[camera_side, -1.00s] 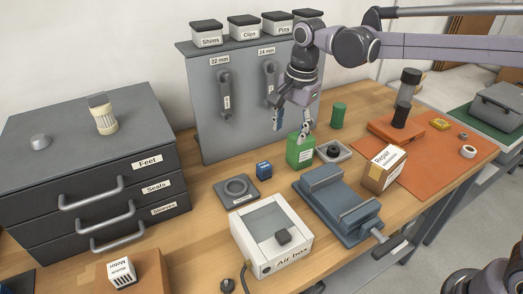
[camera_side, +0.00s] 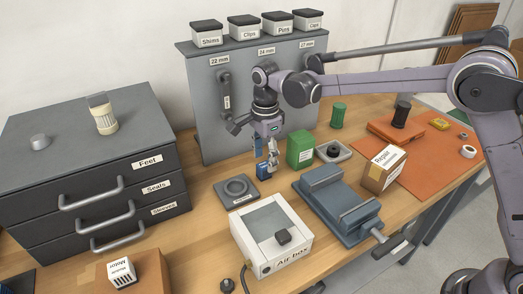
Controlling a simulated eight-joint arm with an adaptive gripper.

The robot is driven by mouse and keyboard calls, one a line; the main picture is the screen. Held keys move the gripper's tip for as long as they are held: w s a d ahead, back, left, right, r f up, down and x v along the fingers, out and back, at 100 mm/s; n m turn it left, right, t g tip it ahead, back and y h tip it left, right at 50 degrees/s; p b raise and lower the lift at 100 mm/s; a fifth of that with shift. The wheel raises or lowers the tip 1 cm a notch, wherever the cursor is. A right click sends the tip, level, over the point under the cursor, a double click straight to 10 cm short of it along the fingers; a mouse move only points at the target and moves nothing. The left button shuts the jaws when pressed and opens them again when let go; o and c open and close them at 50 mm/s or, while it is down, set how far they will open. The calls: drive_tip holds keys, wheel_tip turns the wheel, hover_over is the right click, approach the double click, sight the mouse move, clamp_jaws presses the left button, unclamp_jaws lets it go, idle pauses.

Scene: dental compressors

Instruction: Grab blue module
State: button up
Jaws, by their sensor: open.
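The blue module (camera_side: 262,174) is a small blue block with a white label on its front. It stands on the wooden bench between the grey round-recess plate (camera_side: 237,190) and the green box (camera_side: 300,150). My gripper (camera_side: 265,162) points down directly over the blue module, with its fingers apart. The fingertips are at or just above the module's top and cover part of it. I cannot tell whether they touch it.
The green box stands close to the right of my gripper. The grey tool board (camera_side: 205,130) rises behind. The Air box (camera_side: 272,235) and blue vise (camera_side: 340,205) are in front. A Repair carton (camera_side: 383,168) is farther right. The drawer cabinet (camera_side: 90,165) is at left.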

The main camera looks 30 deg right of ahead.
sight(264, 165)
drive_tip(key=f, duration=0.5)
drive_tip(key=shift+w, duration=0.25)
clamp_jaws()
